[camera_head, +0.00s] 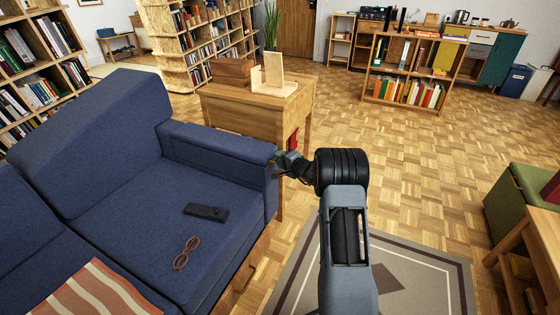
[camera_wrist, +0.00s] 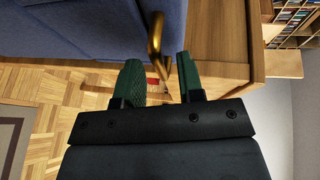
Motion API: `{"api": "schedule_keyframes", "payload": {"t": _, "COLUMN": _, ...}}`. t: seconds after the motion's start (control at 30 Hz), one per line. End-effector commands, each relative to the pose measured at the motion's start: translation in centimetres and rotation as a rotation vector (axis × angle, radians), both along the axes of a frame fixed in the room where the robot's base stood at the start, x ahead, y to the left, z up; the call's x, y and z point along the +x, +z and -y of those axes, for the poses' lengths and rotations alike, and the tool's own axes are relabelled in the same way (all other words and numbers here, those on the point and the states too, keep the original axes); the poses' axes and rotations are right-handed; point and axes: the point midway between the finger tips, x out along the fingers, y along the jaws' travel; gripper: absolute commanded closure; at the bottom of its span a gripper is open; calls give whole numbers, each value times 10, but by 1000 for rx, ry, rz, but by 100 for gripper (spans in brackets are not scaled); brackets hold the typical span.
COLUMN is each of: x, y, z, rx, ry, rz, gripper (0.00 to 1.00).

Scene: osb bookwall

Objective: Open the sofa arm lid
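The blue sofa (camera_head: 210,190) has a padded right arm with a lid (camera_head: 220,142), which lies flat and looks shut. In the wrist view, the blue sofa arm (camera_wrist: 100,25) fills the upper left, and a curved brass handle (camera_wrist: 155,38) stands at its edge. My gripper (camera_wrist: 162,75) is open, with a green finger on either side of the handle's lower end in the picture. I cannot tell whether either finger touches it. In the head view, my gripper (camera_head: 285,163) is at the front end of the sofa arm, its fingers partly hidden by my wrist.
A wooden cabinet (camera_head: 250,112) stands close behind the sofa arm, with a box (camera_head: 232,71) and a bookend (camera_head: 273,72) on top and something red (camera_head: 293,141) on its side. A remote (camera_head: 206,212) and glasses (camera_head: 186,252) lie on the seat.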

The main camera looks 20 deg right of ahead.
Motion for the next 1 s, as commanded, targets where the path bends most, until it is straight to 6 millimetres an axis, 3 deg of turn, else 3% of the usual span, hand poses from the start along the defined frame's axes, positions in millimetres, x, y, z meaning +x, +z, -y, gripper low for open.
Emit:
{"api": "schedule_keyframes", "payload": {"t": 0.43, "x": 7, "y": -1, "z": -3, "rx": -1, "ry": 0, "rz": 0, "gripper": 65}}
{"api": "schedule_keyframes", "payload": {"t": 0.8, "x": 7, "y": -1, "z": -3, "rx": -1, "ry": 0, "rz": 0, "gripper": 99}}
{"api": "schedule_keyframes", "payload": {"t": 1.0, "x": 7, "y": -1, "z": -3, "rx": -1, "ry": 0, "rz": 0, "gripper": 100}}
